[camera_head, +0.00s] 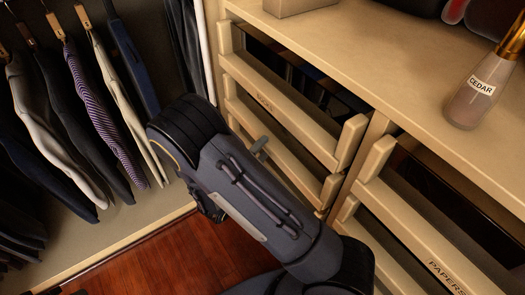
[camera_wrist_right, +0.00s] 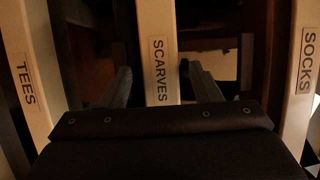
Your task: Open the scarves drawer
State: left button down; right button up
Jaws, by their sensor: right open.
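The scarves drawer front (camera_wrist_right: 158,50) is a pale wooden panel with a dark SCARVES label, in the middle of the right wrist view. My right gripper (camera_wrist_right: 159,68) is open, with one finger on either side of this panel. The fingers are apart from each other, and I cannot tell whether either touches the wood. In the head view my right arm reaches in from the bottom, and a grey fingertip (camera_head: 259,145) shows beside the second drawer front (camera_head: 292,160). My arm hides part of that front and the lower ones. My left gripper is not in view.
The TEES front (camera_wrist_right: 27,80) and SOCKS front (camera_wrist_right: 304,65) flank the scarves front. A PAPERS drawer (camera_head: 415,230) is at the lower right. A cedar bottle (camera_head: 468,106) stands on the cabinet top (camera_head: 375,50). Hanging clothes (camera_head: 105,125) are at left; wooden floor (camera_head: 150,250) shows below.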

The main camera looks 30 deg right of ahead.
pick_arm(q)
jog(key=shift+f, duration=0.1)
pick_arm(e)
jog(key=shift+w+d, duration=0.2)
jog(key=shift+d, duration=0.25)
